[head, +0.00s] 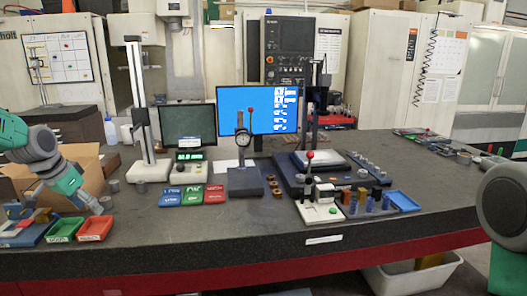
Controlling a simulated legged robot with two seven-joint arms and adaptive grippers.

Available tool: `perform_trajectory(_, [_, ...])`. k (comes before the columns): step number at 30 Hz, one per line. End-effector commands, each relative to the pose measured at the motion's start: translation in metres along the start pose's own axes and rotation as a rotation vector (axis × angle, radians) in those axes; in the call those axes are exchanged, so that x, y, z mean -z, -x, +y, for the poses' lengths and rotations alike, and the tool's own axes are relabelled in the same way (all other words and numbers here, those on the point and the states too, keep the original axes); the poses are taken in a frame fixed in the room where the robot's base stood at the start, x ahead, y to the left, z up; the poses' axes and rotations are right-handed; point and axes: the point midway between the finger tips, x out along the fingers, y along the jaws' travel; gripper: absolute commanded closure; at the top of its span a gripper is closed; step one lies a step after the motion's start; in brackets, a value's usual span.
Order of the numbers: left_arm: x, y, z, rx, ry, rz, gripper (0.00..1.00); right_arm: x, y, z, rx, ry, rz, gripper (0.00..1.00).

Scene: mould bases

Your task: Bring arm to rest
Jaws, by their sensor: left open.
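My left gripper (92,204) hangs at the left end of the dark worktable (270,227), at the end of my green and grey arm, tilted down and to the right. It is open, small in the picture, and I see nothing held in it. It is just above and behind a red tray (96,229) and a green tray (65,229). A small grey cylinder (107,203) stands close to its right side. My right arm shows only as a dark joint and a green link at the right edge; its gripper is out of the picture.
An open cardboard box (92,170) stands behind the left gripper. A blue bin of parts (27,234) lies at left. Labelled trays (192,196), a dial gauge stand (243,180) and a fixture board (320,210) stand mid-table.

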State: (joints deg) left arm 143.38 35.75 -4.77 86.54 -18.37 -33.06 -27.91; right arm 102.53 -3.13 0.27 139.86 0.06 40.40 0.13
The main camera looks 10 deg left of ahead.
Motion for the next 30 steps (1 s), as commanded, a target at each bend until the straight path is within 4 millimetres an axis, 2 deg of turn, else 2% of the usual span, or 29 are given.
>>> perform_trajectory(11, [-0.023,-0.061,0.047,-0.005,0.003,-0.028,0.47,0.000,-0.016,0.000,0.000,0.000,0.001,0.60])
perform_trajectory(17, [-0.052,-0.109,0.087,-0.010,0.012,-0.053,0.47,-0.001,-0.029,0.000,0.000,0.000,0.001,0.60])
perform_trajectory(19, [-0.068,-0.131,0.105,-0.013,0.017,-0.066,0.47,-0.002,-0.035,0.000,0.000,0.000,0.000,0.60])
perform_trajectory(23, [-0.113,-0.181,0.148,-0.017,0.032,-0.105,0.47,-0.003,-0.051,0.000,0.000,0.000,0.000,0.60])
perform_trajectory(26, [-0.167,-0.222,0.189,-0.019,0.052,-0.146,0.47,-0.004,-0.066,-0.001,0.000,0.000,0.000,0.60])
perform_trajectory(27, [-0.190,-0.235,0.205,-0.019,0.061,-0.163,0.47,-0.004,-0.072,-0.001,0.000,0.000,0.000,0.60])
perform_trajectory(29, [-0.227,-0.253,0.228,-0.016,0.074,-0.188,0.47,-0.004,-0.081,-0.001,0.000,0.000,0.000,0.60])
perform_trajectory(30, [-0.252,-0.262,0.242,-0.014,0.082,-0.206,0.47,-0.005,-0.087,-0.001,0.000,0.000,0.000,0.60])
